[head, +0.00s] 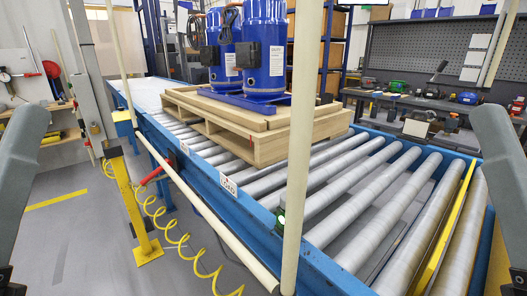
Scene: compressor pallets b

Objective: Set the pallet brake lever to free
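I cannot make out for sure which part is the pallet brake lever. A red-handled part (151,174) shows at the near side of the conveyor, left of its blue side rail. A small dark part with a green spot (281,217) sits on the rail near the front pole. Its setting cannot be read. A wooden pallet (262,147) carrying blue compressors (263,60) rests on the rollers. My grey arms hang at the left and right edges, far from the rail. Both grippers' fingers are out of view.
The roller conveyor (350,190) has bare rollers in front of the pallet and a yellow bar (440,240) across them. Cream poles (299,130) stand before it. A yellow post (131,205) and coiled yellow hose (178,240) occupy the left floor. A workbench stands behind.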

